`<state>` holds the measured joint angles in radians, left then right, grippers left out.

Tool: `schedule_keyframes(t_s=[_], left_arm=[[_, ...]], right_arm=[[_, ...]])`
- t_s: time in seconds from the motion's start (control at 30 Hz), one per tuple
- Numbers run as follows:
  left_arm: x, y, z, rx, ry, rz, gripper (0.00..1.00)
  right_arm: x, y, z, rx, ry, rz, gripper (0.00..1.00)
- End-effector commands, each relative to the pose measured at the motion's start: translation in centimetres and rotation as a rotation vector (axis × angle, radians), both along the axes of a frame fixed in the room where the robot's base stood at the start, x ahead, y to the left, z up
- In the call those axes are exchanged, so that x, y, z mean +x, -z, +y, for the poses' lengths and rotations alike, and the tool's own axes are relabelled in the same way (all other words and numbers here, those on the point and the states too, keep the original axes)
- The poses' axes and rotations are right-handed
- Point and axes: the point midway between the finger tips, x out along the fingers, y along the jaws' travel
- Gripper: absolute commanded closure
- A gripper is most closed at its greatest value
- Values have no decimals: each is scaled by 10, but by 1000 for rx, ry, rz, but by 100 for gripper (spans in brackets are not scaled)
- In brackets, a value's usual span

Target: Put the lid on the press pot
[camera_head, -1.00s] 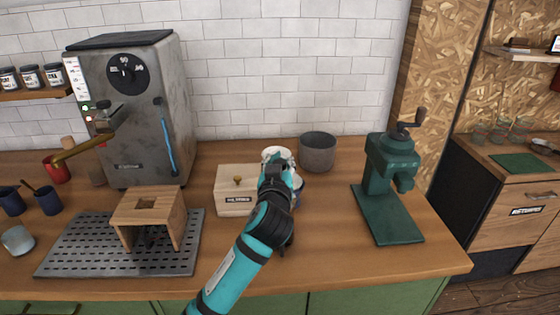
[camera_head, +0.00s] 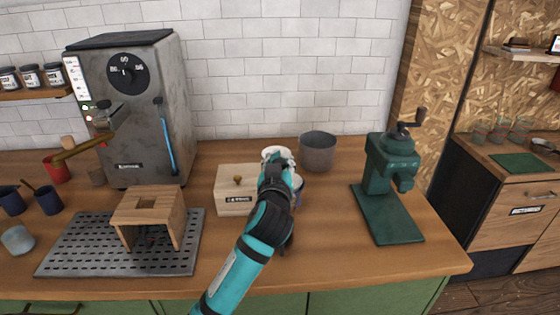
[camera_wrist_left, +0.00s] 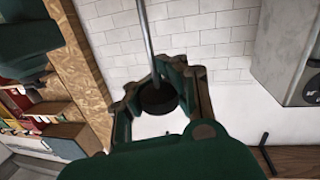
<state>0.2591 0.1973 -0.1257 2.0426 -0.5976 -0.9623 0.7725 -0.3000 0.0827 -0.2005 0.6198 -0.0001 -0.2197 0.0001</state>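My left gripper (camera_head: 278,172) is over the middle of the counter, in front of a white vessel. In the left wrist view its fingers (camera_wrist_left: 160,95) close around a dark round knob (camera_wrist_left: 157,97). A thin metal rod (camera_wrist_left: 147,42) runs from the knob out of the picture; it looks like the lid's plunger. The lid's plate is not visible. The white vessel (camera_head: 272,152), perhaps the press pot, is mostly hidden behind the gripper, with a bluish part at its right. I cannot tell whether the lid touches it. My right gripper is not in view.
A wooden box with a knob (camera_head: 232,198) stands close left of the gripper. A grey canister (camera_head: 318,153) is behind right, and a green grinder (camera_head: 391,180) farther right. A wooden stand (camera_head: 148,207) sits on a perforated tray (camera_head: 75,250). The counter front right of the gripper is clear.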

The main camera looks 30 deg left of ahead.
Motion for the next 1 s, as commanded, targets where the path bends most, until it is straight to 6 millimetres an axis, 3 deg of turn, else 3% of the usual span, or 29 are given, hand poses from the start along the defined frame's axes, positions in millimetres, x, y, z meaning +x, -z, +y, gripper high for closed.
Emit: schedule_keyframes(t_s=[1.0], left_arm=[[0,8,0,1,0,0,100]], right_arm=[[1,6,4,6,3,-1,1]])
